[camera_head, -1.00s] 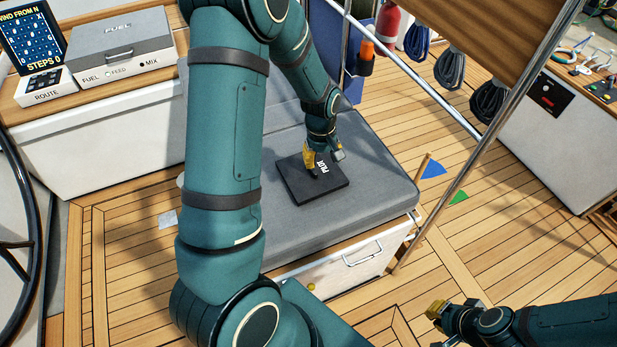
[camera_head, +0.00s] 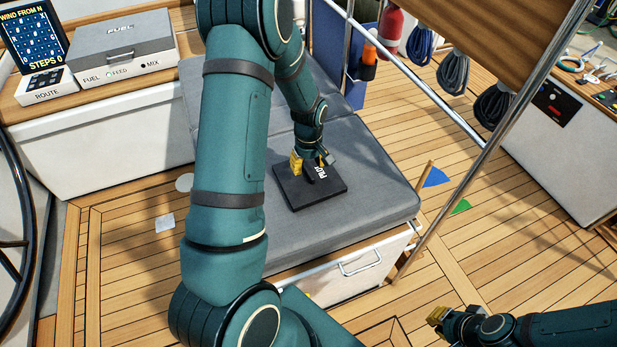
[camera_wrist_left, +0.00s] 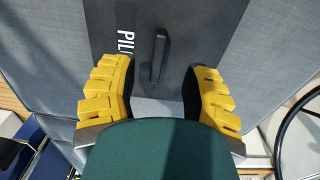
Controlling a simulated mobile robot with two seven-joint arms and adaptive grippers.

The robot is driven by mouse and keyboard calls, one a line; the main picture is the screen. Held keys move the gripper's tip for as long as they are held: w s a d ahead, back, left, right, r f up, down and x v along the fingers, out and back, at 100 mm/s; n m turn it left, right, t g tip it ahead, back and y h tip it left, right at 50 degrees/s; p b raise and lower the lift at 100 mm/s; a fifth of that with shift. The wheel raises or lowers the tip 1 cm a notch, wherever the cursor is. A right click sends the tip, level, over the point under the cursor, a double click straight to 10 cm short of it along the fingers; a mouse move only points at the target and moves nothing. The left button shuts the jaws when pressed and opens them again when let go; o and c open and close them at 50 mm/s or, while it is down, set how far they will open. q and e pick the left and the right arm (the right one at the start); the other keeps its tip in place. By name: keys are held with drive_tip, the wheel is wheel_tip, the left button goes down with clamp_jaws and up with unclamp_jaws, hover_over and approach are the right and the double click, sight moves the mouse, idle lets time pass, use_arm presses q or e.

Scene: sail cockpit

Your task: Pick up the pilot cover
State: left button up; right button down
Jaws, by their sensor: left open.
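The pilot cover (camera_head: 327,189) is a flat dark square panel with white "PILOT" lettering, lying on the grey cushioned seat. My left gripper (camera_head: 310,166) is over the cover's far part. In the left wrist view, the cover (camera_wrist_left: 200,25) has a raised dark bar handle (camera_wrist_left: 159,55). My left gripper (camera_wrist_left: 158,95) is open, with its yellow fingers on either side of the handle and clear of it. My right gripper (camera_head: 436,314) is at the lower right, away from the seat; its jaw gap is not clear.
The grey cushion (camera_head: 378,205) surrounds the cover. A metal pole (camera_head: 470,171) and rail stand to the right. A fuel box (camera_head: 120,45) and a screen (camera_head: 32,38) stand at the upper left. Open wooden deck (camera_head: 480,250) lies on the right.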

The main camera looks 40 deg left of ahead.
sight(309, 171)
use_arm(q)
drive_tip(key=f, duration=0.3)
drive_tip(key=f+b, duration=0.1)
drive_tip(key=shift+w+a+f, duration=0.25)
drive_tip(key=shift+f, duration=0.15)
drive_tip(key=shift+r, duration=0.1)
clamp_jaws()
